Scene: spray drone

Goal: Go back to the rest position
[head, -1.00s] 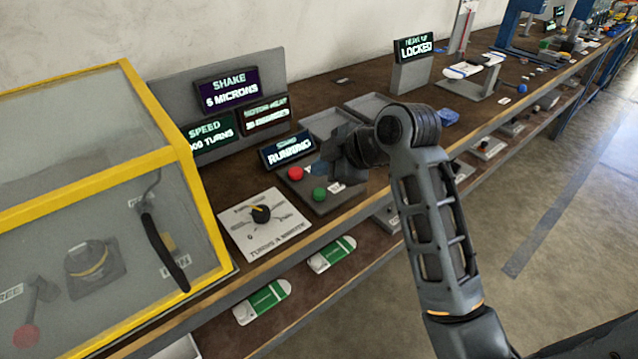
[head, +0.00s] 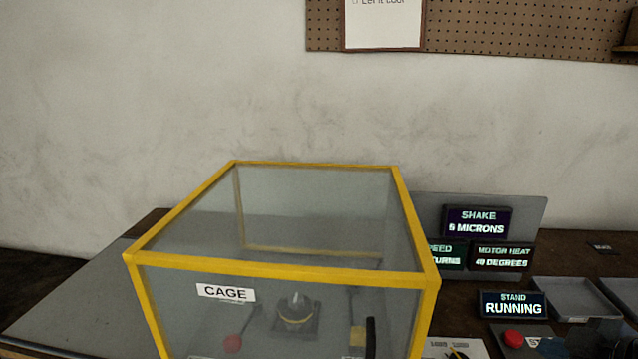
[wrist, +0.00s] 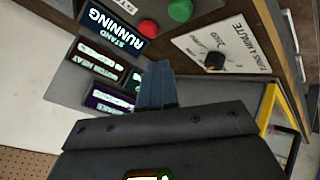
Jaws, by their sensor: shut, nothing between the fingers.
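My gripper (wrist: 156,86) shows in the wrist view with its two dark blue fingers together and nothing between them. It points over the bench controls, near the stand display (wrist: 107,22), the red button (wrist: 148,28) and the green button (wrist: 180,10). I cannot tell whether it touches anything there. In the head view only a dark part at the lower right corner may be my arm, and the fingers do not show clearly.
The yellow-framed cage (head: 138,262) stands large in front. Right of it are the shake display (head: 478,222), motor heat display (head: 502,256), stand display reading RUNNING (head: 514,304) and a grey tray (head: 560,312). A dial plate (wrist: 235,45) lies near my gripper.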

